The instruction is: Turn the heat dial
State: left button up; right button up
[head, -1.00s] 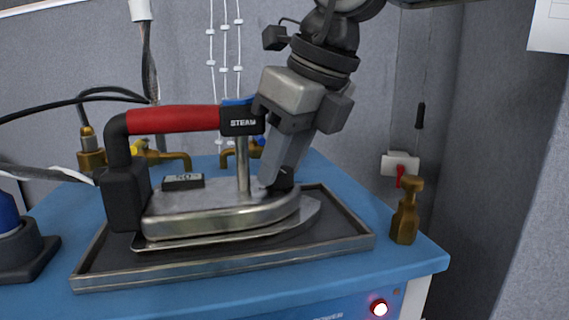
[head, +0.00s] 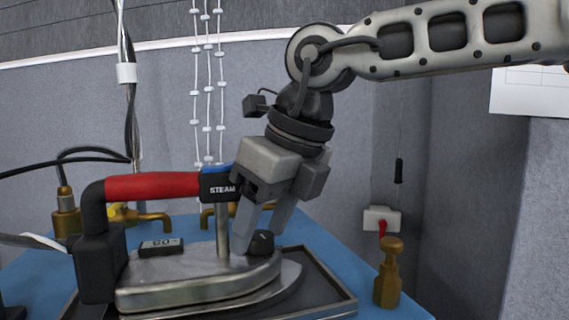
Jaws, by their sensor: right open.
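The steam iron (head: 200,281) has a red handle (head: 152,186) and a black and blue block marked STEAM. It rests on a dark metal tray (head: 335,293) on the blue table. The heat dial (head: 262,244) is a small black knob on top of the iron, near its right end. My right gripper (head: 259,243) is open and points down at the dial. One finger is left of the knob and the other passes behind or beside it at the right. I cannot tell whether either finger touches it. My left gripper is not in view.
A small display block (head: 161,246) sits on the iron, left of its metal post. A brass valve (head: 389,272) stands at the table's right. Brass pipe fittings (head: 140,218) and hanging cables are behind. The wall is close behind the table.

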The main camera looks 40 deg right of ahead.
jog(key=p+v, duration=0.2)
jog(key=v, duration=1.4)
